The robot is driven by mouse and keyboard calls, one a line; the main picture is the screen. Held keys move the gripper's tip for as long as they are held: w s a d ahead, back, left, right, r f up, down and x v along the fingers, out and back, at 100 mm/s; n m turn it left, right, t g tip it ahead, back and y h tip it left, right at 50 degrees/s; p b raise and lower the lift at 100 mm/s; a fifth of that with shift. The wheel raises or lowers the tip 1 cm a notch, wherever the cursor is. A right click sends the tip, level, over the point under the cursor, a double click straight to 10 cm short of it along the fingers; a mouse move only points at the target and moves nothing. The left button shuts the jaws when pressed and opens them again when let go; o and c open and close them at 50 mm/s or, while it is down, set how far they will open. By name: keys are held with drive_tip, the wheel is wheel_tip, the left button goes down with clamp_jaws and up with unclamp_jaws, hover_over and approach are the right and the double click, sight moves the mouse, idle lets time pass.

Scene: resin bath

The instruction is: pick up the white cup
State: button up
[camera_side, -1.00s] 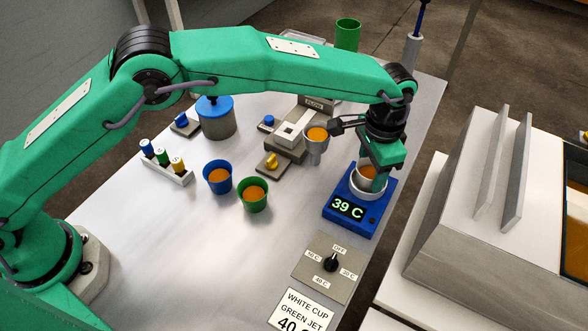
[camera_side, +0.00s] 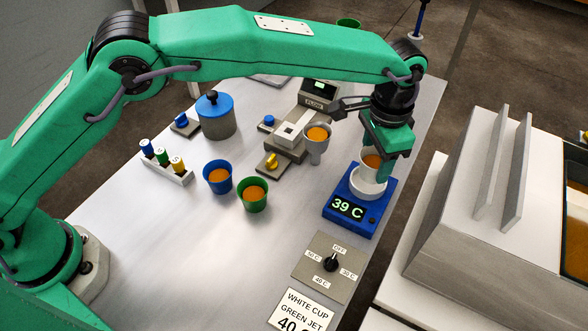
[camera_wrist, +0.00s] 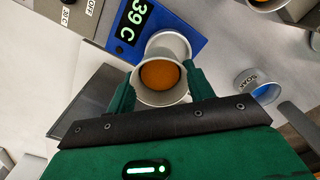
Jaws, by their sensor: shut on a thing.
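The white cup (camera_side: 364,164) holds orange liquid and is between the fingers of my gripper (camera_side: 374,158). It is raised above the white round holder (camera_side: 368,187) on the blue heater (camera_side: 349,208), whose display reads 39 C. In the wrist view the cup (camera_wrist: 160,97) sits between the two green fingers of my gripper (camera_wrist: 161,88), which are shut on its sides. The holder (camera_wrist: 170,43) shows behind it. Part of the cup is hidden by a finger in the side view.
A blue cup (camera_side: 217,189) and a green cup (camera_side: 253,206), both with orange liquid, stand on the table to the left. A funnel-like vessel (camera_side: 316,151) in a clamp is close to my gripper. A dial plate (camera_side: 313,277) and the label card (camera_side: 302,309) lie in front.

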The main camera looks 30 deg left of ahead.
drive_tip(key=s+d+r, duration=0.3)
drive_tip(key=s+r, duration=0.3)
drive_tip(key=s, duration=0.3)
drive_tip(key=shift+s, duration=0.4)
drive_tip(key=shift+d+r, duration=0.1)
